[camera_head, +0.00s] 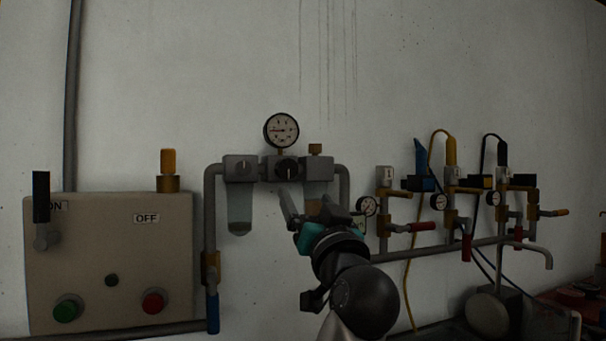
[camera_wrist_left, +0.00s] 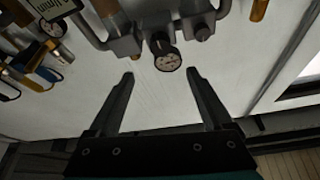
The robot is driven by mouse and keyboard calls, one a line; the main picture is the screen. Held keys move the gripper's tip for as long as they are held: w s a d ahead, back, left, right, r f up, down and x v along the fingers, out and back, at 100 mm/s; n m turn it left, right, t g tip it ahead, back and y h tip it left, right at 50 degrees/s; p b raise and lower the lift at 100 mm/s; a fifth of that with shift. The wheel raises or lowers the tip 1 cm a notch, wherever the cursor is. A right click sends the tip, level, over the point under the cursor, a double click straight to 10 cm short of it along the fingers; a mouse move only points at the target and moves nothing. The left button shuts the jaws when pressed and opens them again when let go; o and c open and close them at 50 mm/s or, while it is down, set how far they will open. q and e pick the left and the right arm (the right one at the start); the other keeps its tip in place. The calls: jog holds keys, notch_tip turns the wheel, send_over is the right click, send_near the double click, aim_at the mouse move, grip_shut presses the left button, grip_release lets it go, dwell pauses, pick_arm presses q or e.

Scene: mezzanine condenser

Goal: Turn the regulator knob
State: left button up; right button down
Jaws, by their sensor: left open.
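The regulator unit sits on the wall, with a round white gauge (camera_head: 281,131) above it. A dark round knob (camera_head: 287,167) is on the front of its middle block, below the gauge. In the left wrist view the picture is turned over, and the gauge (camera_wrist_left: 167,62) partly overlaps the dark knob (camera_wrist_left: 159,42). My left gripper (camera_head: 305,205) is below and slightly right of the knob in the head view. In the wrist view its two fingers (camera_wrist_left: 161,74) are spread with nothing between them, the gauge showing just beyond the tips. My right gripper is not in view.
Filter bowls (camera_head: 239,211) hang beside the middle block. A grey control box (camera_head: 100,260) with green and red buttons is at left. Several valves, small gauges (camera_head: 366,206) and hoses line the wall at right. The wall above the gauge is clear.

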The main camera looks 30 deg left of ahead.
aim_at(289, 168)
pick_arm(q)
jog(key=p+x, duration=0.1)
jog(key=x, duration=1.2)
jog(key=shift+a+r, duration=0.15)
jog(key=shift+a, duration=0.05)
jog(key=shift+x, duration=0.8)
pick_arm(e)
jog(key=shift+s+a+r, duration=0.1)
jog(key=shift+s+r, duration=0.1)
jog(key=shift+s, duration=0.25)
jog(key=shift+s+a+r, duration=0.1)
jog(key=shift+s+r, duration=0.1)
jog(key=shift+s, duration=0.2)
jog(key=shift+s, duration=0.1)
pick_arm(q)
grip_shut()
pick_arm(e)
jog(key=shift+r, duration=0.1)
